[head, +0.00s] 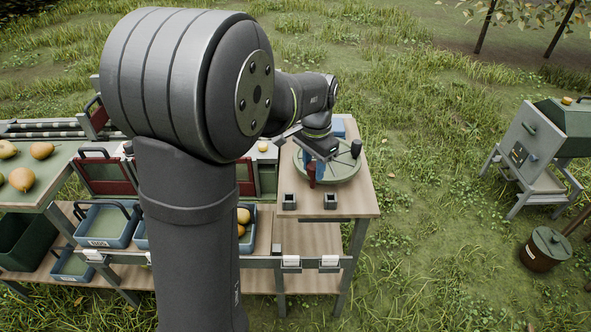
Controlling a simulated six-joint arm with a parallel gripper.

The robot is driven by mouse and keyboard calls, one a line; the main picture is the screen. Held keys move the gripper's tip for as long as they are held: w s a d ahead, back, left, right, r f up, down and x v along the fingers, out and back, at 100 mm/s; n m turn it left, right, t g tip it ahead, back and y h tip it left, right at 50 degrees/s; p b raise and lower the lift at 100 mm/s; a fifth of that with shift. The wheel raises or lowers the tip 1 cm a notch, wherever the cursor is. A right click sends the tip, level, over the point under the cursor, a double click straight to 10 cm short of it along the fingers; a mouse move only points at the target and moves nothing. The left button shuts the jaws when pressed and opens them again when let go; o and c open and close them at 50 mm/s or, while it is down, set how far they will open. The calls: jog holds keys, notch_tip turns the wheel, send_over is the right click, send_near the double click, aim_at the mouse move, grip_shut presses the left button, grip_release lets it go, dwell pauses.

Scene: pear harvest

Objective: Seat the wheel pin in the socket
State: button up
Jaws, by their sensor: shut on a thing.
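My gripper (317,164) is at the wooden table top on the right, pointing down over the front left part of a round green disc. It is shut on a small dark red piece (311,172), which looks like the wheel pin; the fingers hide much of it. Two small dark square blocks with open tops, which look like sockets, stand on the table's front part: a left one (289,201) and a right one (330,201). The held piece is behind them and between them in the picture. I cannot tell whether its lower end touches anything.
The green disc (343,170) carries an upright dark knob (356,148) at its right. Pears (22,179) lie on a green table at the left. Blue trays (106,224) stand on the lower shelf. Bare wood (360,200) shows right of the sockets. My arm hides the middle.

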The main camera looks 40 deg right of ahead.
jog(key=shift+m, duration=0.5)
jog(key=shift+s+d+f, duration=0.6)
jog(key=shift+s+d, duration=0.3)
jog(key=shift+d, duration=0.05)
jog(key=shift+s+d+f, duration=0.6)
jog(key=shift+s+d, duration=0.3)
jog(key=shift+d, duration=0.05)
jog(key=shift+f, duration=0.45)
jog(key=shift+f, duration=0.65)
jog(key=shift+f, duration=0.45)
jog(key=shift+f, duration=0.35)
jog(key=shift+f, duration=0.25)
jog(key=shift+f, duration=0.35)
